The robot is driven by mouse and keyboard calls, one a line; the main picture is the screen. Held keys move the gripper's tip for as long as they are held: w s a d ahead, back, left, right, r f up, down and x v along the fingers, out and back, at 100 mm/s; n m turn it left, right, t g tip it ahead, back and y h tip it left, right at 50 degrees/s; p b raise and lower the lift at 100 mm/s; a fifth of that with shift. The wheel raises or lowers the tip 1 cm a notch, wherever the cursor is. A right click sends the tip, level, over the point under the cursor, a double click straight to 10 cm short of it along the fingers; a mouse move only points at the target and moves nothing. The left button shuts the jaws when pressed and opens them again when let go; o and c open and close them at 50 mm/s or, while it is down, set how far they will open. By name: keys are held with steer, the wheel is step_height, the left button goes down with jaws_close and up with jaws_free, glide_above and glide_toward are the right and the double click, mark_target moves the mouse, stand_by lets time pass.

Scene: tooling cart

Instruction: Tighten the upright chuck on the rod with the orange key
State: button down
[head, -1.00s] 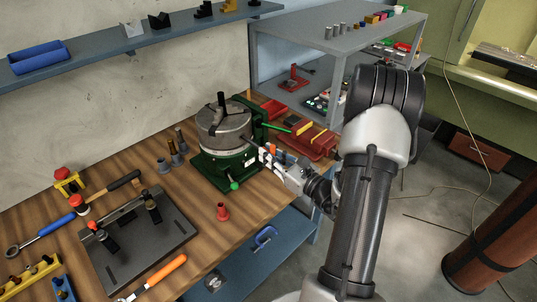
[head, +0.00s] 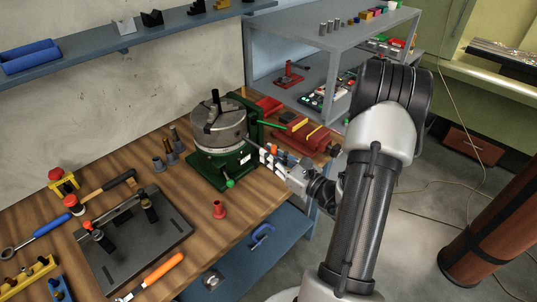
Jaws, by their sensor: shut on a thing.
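The upright chuck (head: 220,131) is a grey steel cylinder on a green base (head: 227,168) near the bench's right end. A dark rod (head: 215,97) stands upright in its top. My gripper (head: 268,153) is at the right of the chuck, low beside the green base. It is shut on the orange key (head: 274,149), of which only a small orange part shows between the fingers. A thin dark shaft seems to point from the gripper toward the chuck's side. I cannot tell whether its tip touches the chuck.
A red vise (head: 303,133) lies behind my gripper. A red cup-like piece (head: 219,209) and several grey-brown fittings (head: 172,149) stand near the base. A dark plate (head: 134,248) and an orange-handled tool (head: 162,267) lie at the left. A grey shelf unit (head: 335,38) is behind.

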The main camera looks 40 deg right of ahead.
steer(key=s, duration=0.5)
steer(key=shift+d, duration=0.15)
stand_by(0.9)
